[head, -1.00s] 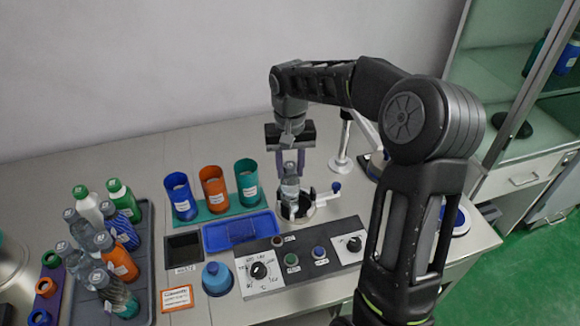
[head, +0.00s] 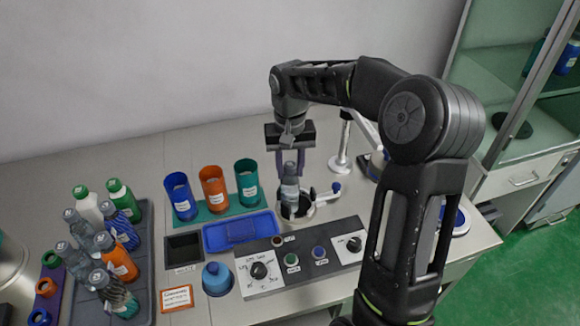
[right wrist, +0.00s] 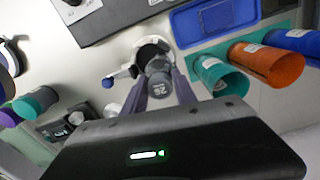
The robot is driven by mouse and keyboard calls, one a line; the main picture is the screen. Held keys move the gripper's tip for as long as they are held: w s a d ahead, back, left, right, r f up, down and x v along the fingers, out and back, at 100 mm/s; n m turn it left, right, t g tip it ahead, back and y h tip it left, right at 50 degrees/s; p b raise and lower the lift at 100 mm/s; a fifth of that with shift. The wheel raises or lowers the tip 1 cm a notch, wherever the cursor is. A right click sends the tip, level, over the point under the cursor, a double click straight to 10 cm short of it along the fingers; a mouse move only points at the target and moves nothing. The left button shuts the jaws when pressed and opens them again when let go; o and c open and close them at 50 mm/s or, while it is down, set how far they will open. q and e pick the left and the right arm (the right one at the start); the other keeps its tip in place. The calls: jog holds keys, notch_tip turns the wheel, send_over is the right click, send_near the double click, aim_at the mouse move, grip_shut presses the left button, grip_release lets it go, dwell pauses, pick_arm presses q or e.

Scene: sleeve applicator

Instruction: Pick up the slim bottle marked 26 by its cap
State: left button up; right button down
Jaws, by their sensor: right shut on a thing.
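The slim bottle (head: 290,191) is grey and stands upright at the round holder (head: 309,209) behind the control panel. Its cap (right wrist: 159,89) shows the number 26 in the right wrist view. My right gripper (head: 290,164) points straight down from above, its purple fingers on either side of the cap. It is shut on the cap, and the fingers also show in the right wrist view (right wrist: 160,92). The bottle's lower end is partly hidden by the holder, so I cannot tell whether it is raised. My left gripper is not in view.
Blue, orange and teal cups (head: 213,188) stand left of the holder, behind a blue tray (head: 211,246). The control panel (head: 324,230) with knobs lies in front. A dark tray (head: 146,250) at left holds several bottles. A white stand (head: 341,161) rises behind right.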

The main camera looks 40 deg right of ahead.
jog(key=shift+r, duration=0.15)
jog(key=shift+r+p, duration=2.85)
jog(key=shift+r, duration=0.8)
jog(key=shift+f, duration=0.1)
